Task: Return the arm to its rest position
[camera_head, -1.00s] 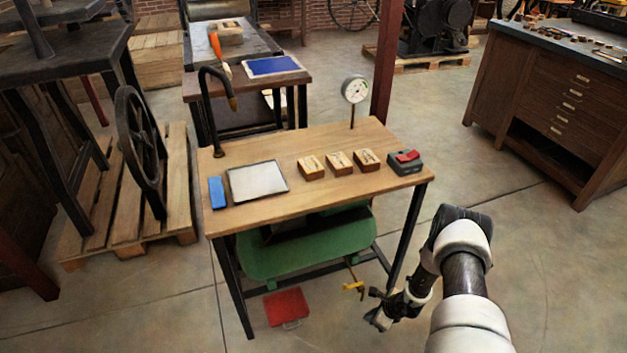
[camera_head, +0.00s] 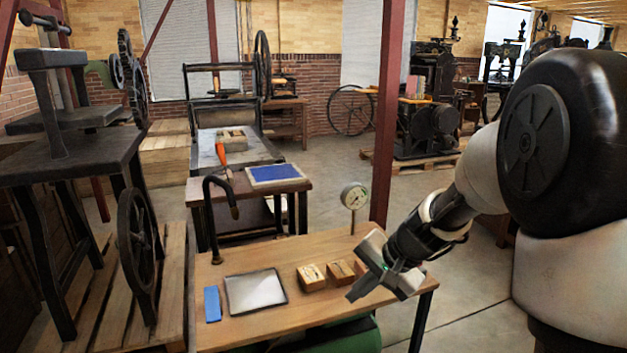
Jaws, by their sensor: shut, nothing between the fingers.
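My gripper (camera_head: 364,283) is at the end of my arm, which comes in from the right of the head view. It is shut and empty, in front of the right part of the wooden table (camera_head: 300,315) in the picture. My wrist and gripper hide part of the tabletop's right side. Two wooden blocks (camera_head: 311,277) show to the left of the gripper, the second one (camera_head: 340,271) close to it. Whatever else stands on the right end of the table is mostly hidden. Whether the gripper touches anything cannot be told.
A white tray (camera_head: 256,291) and a blue block (camera_head: 212,303) lie on the table's left. A dial gauge (camera_head: 354,196) stands at its back edge, near a red post (camera_head: 386,130). A black bent lamp (camera_head: 213,220) rises at the back left. A press with a wheel (camera_head: 137,240) stands left.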

